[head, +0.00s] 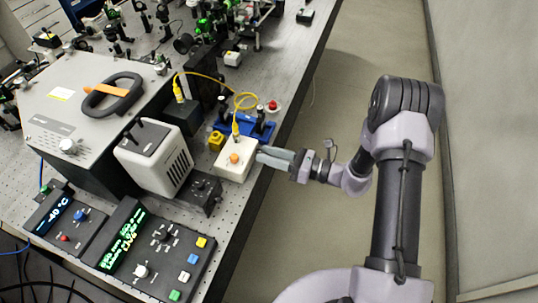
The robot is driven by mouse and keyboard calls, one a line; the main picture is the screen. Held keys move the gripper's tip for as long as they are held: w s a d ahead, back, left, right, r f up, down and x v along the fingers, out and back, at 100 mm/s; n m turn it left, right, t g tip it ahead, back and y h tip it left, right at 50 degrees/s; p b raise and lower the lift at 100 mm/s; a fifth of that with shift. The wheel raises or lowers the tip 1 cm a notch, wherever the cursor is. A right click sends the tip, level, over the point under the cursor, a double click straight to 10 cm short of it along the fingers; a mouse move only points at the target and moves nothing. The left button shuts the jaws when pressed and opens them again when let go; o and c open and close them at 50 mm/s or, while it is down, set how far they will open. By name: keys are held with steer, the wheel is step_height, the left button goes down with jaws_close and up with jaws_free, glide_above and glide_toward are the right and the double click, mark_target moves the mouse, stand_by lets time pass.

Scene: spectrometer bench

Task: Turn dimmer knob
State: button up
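No label shows which knob is the dimmer. An orange knob (234,158) sits on top of a white box (228,172) near the bench's right edge. A yellow cable rises from the same box. My gripper (261,157) reaches in from the right, with its fingertips at the right side of the white box, a short way right of the orange knob. Whether the fingers touch the box, or are open or shut, is too small to tell. A small black box (203,192) with a dark knob stands just left of and below the white box.
A blue holder (262,138) with black posts and a red-topped part (273,105) stand behind the white box. A white-and-grey unit (152,160) and control panels (200,274) with knobs and coloured buttons lie left. Open floor (310,210) lies right of the bench.

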jaws_close()
steer(key=n+b, duration=0.3)
steer(key=n, duration=0.2)
jaws_free()
stand_by(0.4)
steer(key=shift+d, duration=0.15)
